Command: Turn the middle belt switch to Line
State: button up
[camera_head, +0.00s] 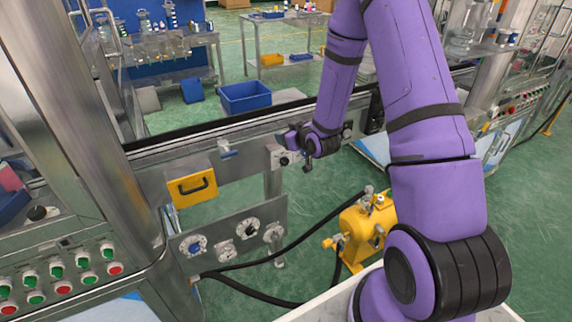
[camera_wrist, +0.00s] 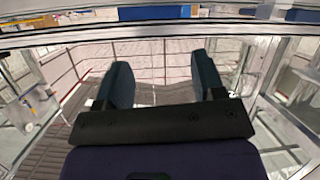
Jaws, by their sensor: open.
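A small pale plate with a dark knob (camera_head: 284,160) sits on the metal belt rail, close beside my gripper in the head view. It looks like a belt switch; its label and setting are too small to read. My gripper (camera_wrist: 160,78) is open in the wrist view, with two dark teal fingers apart and nothing between them. In the head view my wrist is at the rail, and the fingers are hard to make out there. No switch is visible between the fingers in the wrist view.
A yellow box with a black handle (camera_head: 192,187) hangs on the rail at left. Below it is a panel with several dials (camera_head: 222,255). A yellow machine (camera_head: 362,236) with black hoses stands on the green floor. A button panel (camera_head: 60,280) is at lower left.

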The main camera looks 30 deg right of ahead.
notch_tip(320, 180, down, 9)
jog(key=s+m+t, duration=0.1)
jog(key=s+t, duration=0.1)
jog(key=m+t+h, duration=0.1)
jog(key=m+t, duration=0.1)
send_near(285, 163)
jog(key=w, duration=0.9)
jog(key=shift+w, duration=0.3)
jog(key=c, duration=0.9)
